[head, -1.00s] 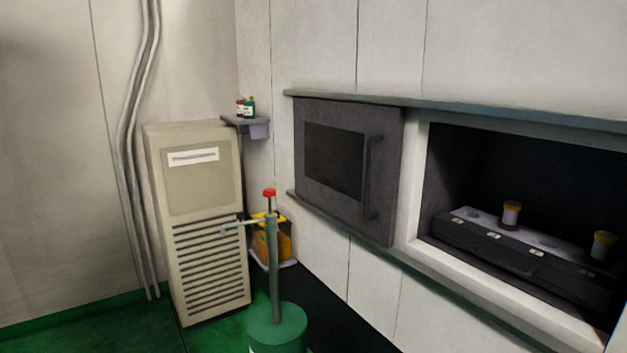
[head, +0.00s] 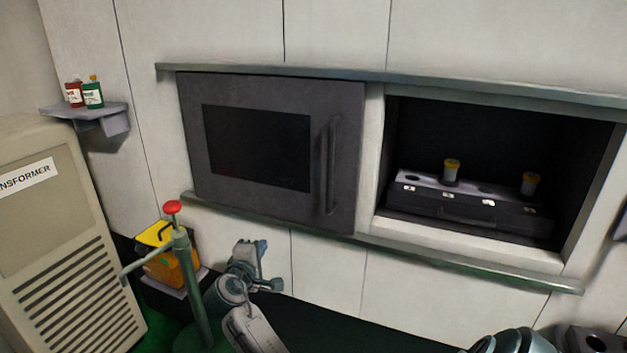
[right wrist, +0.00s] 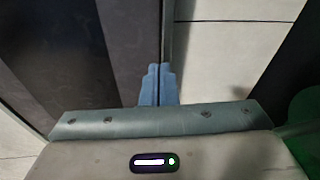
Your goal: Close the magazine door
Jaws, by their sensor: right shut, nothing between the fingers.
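The magazine door (head: 345,160) is a dark grey panel with a black window and an upright bar handle (head: 331,165). It sits between two wall rails, left of the magazine opening (head: 500,130), which is uncovered. My right gripper (head: 262,250) is shut and empty, in front of the wall below the door's lower rail, left of the handle. In the right wrist view its blue fingertips (right wrist: 158,85) are together, with the door (right wrist: 85,50) to their left and the rail just beyond them. I cannot tell whether they touch anything. My left gripper is not in view.
The lower rail (head: 470,263) runs on below the opening. Inside stands a dark rack (head: 470,213) with two yellow-topped holders. A green hand pump (head: 187,270) with a red knob stands left of my right gripper. A beige transformer cabinet (head: 50,240) and bottle shelf (head: 105,113) are further left.

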